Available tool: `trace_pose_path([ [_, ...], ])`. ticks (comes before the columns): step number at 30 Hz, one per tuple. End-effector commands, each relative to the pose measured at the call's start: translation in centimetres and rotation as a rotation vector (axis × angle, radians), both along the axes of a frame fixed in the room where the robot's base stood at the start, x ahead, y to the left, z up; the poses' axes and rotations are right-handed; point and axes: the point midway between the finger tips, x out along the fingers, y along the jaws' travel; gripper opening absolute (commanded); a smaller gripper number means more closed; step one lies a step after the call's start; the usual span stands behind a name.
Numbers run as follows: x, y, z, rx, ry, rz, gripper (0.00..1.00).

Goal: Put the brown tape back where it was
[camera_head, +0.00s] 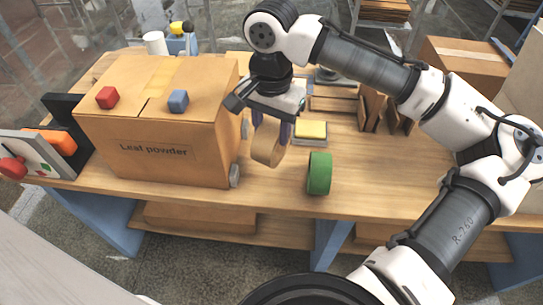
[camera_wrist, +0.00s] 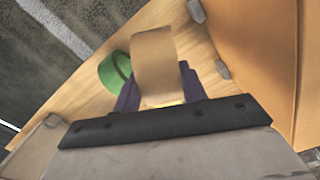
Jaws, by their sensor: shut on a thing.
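The brown tape (camera_head: 267,143) is a tan roll held on edge in my gripper (camera_head: 272,122), just right of the large cardboard box. My gripper points down and is shut on the tape. In the wrist view the tape (camera_wrist: 154,62) sits between the two purple fingers of my gripper (camera_wrist: 160,92). The roll hangs low over the table, and I cannot tell if it touches the top. A green tape roll (camera_head: 319,173) stands on edge to the right of it, near the table's front edge. The green roll also shows in the wrist view (camera_wrist: 115,70).
A cardboard box (camera_head: 160,150) marked "Leaf powder" bears a red cube (camera_head: 107,97) and a blue cube (camera_head: 178,101). A yellow-topped block (camera_head: 311,131) lies behind the green roll. Wooden dividers (camera_head: 372,108) stand farther back. The wooden table (camera_head: 400,178) is clear at the right front.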

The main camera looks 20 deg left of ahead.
Motion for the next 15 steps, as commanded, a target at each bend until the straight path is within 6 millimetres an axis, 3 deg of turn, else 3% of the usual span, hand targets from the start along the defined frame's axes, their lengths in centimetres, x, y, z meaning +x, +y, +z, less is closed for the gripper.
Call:
trace_pose_path([
  [6,0.0,0.0,-4.4,0.000,0.001,0.000,0.20],
  [15,0.0,0.0,-7.6,-0.001,0.001,0.000,0.20],
])
